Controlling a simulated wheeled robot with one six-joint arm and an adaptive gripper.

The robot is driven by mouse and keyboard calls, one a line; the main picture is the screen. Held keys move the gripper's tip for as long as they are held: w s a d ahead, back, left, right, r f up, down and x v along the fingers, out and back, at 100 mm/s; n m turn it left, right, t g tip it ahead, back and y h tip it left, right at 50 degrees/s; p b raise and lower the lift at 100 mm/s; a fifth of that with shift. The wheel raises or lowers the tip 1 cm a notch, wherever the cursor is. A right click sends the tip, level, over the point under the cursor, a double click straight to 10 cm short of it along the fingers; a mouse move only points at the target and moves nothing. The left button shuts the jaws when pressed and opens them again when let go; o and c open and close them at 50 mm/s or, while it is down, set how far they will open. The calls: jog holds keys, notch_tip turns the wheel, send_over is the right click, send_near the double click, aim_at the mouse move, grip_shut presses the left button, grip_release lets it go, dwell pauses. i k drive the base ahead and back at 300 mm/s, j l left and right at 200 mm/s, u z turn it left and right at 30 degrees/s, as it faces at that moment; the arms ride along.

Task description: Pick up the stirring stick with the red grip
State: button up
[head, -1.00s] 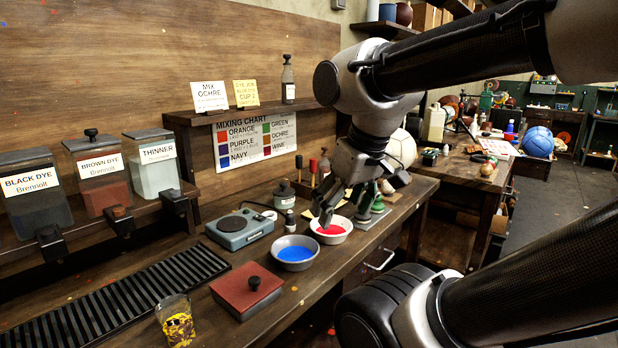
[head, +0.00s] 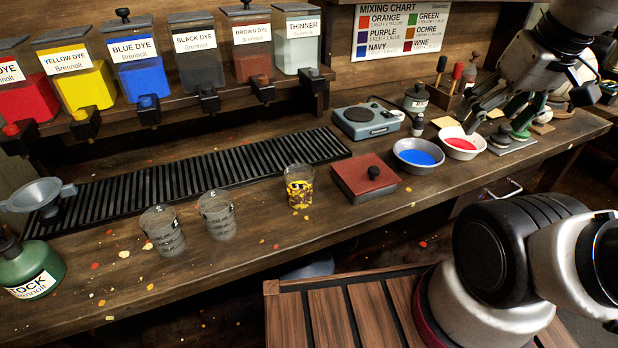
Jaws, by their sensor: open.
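The stirring stick with the red grip (head: 457,71) stands upright in a small wooden holder (head: 441,98) at the back of the bench, between other sticks. One stick to its left has a dark grip (head: 441,64). The lower part of the red-gripped stick is hidden by the holder. My gripper (head: 482,112) is open and empty, pointing down at the right of the holder. It is in front of and to the right of the stick, close to the red bowl, and apart from the stick.
Glass beakers (head: 217,215) stand farther left.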

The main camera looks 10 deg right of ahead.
aim_at(458, 67)
jog(key=l+u, duration=0.45)
jog(key=l, duration=1.65)
